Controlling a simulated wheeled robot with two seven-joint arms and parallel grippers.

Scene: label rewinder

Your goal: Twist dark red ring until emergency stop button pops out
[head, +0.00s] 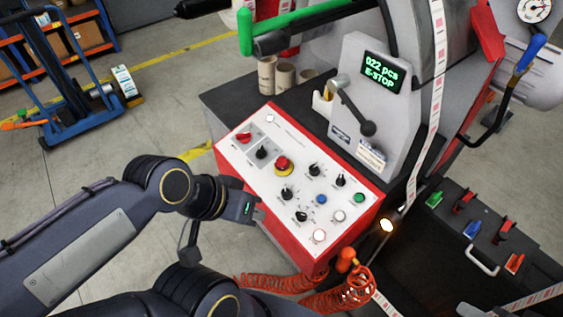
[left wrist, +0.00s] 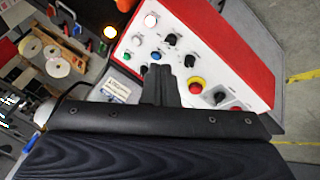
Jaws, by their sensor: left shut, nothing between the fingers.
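The emergency stop button (head: 283,162) is a red mushroom head on a yellow base, on the white top of the red control box. It also shows in the left wrist view (left wrist: 196,84). The dark red ring cannot be told apart clearly from the red head at this size. My left gripper (head: 260,215) is shut and empty, near the front left edge of the box and apart from the button. In the left wrist view its closed fingers (left wrist: 160,82) appear left of the button. My right gripper does not show.
The control box (head: 352,223) carries several black knobs, coloured buttons and a red switch (head: 244,138). A display (head: 381,73) reads "022 pcs E-STOP". A black lever (head: 366,127) stands behind the panel. Orange coiled hoses (head: 345,295) hang at the front. Open floor lies left of the box.

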